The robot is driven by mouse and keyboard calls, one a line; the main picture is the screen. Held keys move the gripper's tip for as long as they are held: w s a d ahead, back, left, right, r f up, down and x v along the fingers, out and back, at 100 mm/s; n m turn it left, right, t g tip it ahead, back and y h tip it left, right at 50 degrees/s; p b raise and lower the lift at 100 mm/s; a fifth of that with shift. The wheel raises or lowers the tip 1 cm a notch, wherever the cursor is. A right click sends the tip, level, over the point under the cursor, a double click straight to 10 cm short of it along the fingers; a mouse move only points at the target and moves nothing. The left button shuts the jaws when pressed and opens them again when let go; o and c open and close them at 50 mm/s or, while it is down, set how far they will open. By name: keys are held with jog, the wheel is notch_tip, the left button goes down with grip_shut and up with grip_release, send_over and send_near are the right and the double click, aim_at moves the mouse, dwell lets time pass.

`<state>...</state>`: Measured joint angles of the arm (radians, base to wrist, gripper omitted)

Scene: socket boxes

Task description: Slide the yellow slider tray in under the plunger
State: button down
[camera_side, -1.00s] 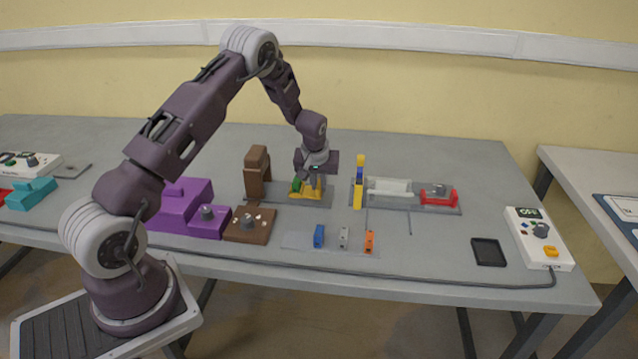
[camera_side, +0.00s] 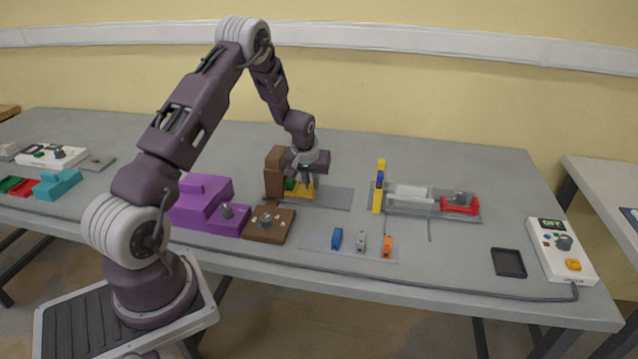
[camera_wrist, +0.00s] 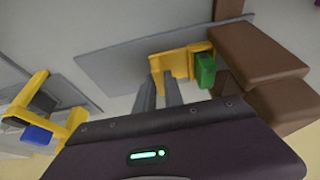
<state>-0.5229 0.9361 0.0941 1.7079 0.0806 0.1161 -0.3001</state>
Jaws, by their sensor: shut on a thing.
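The yellow slider tray (camera_side: 305,191) stands on a grey base plate (camera_side: 335,199), close against the right side of the brown plunger station (camera_side: 274,170). A green block (camera_side: 289,184) sits at the tray's left end, beside the brown station. My gripper (camera_side: 304,178) is shut on the yellow tray from above and partly hides it in the side view. In the wrist view, my two fingers (camera_wrist: 160,85) reach the yellow tray (camera_wrist: 172,66), with the green block (camera_wrist: 206,70) between it and the brown blocks (camera_wrist: 262,55). The plunger's underside is hidden.
A brown box with a knob (camera_side: 268,226) and a purple unit (camera_side: 205,205) stand in front and left. A yellow post (camera_side: 378,188) and red holder (camera_side: 460,205) stand right. Small blue, grey and orange blocks (camera_side: 361,242) lie in front. The plate right of the tray is clear.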

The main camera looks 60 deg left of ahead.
jog(key=c, duration=1.4)
grip_release()
jog(key=shift+c, duration=0.2)
